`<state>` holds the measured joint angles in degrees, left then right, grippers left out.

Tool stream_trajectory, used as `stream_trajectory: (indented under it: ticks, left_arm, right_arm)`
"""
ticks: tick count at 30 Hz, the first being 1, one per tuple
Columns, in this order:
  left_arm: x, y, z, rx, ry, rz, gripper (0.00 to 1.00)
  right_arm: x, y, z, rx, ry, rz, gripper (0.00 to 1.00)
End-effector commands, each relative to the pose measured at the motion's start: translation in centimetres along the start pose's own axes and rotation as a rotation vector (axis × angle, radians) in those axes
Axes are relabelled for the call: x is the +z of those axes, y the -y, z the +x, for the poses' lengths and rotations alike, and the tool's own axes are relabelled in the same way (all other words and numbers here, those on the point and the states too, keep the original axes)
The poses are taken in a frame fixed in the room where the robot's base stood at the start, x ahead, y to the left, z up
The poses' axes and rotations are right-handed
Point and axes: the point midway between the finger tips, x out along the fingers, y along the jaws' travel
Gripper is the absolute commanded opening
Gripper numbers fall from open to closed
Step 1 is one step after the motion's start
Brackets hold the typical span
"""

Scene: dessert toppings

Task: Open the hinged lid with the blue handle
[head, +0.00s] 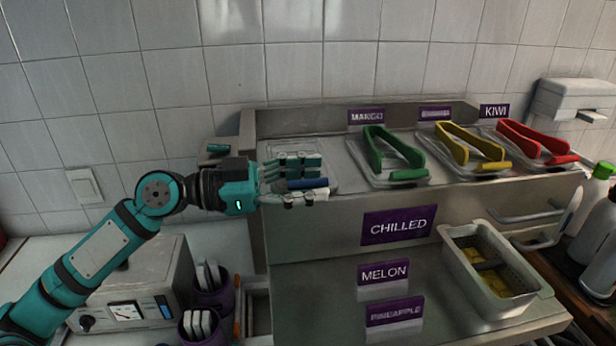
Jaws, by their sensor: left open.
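My left gripper (312,180) reaches in from the left, over the left end of the steel topping counter. Its fingers are open. A blue handle (307,184) lies between the fingers; I cannot tell whether they touch it. The lid under it (338,183) is clear and looks shut, but the gripper hides much of it. My right gripper is not in view.
A tray with yellow pieces (446,237) stands at the lower right. A grey appliance (138,279) and purple cups (211,293) stand below my left arm.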

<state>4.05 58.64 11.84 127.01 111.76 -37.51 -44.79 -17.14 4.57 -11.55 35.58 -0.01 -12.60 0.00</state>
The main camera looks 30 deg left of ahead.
Motion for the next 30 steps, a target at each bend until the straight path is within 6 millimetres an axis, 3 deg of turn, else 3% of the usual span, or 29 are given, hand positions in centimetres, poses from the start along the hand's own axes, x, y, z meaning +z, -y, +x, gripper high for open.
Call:
stream_trajectory:
  ticks: [3, 14, 30]
  left_arm:
    - [0.01, 0.01, -0.02, 0.000, 0.000, 0.000, 0.45]
    - [0.01, -0.01, -0.03, 0.001, 0.000, -0.001, 0.00]
    - [-0.90, 0.89, 0.34, 0.003, -0.001, -0.044, 0.00]
  right_arm:
    - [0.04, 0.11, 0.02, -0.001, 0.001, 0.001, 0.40]
    - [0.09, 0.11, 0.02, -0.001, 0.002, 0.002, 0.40]
    - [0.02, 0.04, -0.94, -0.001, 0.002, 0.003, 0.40]
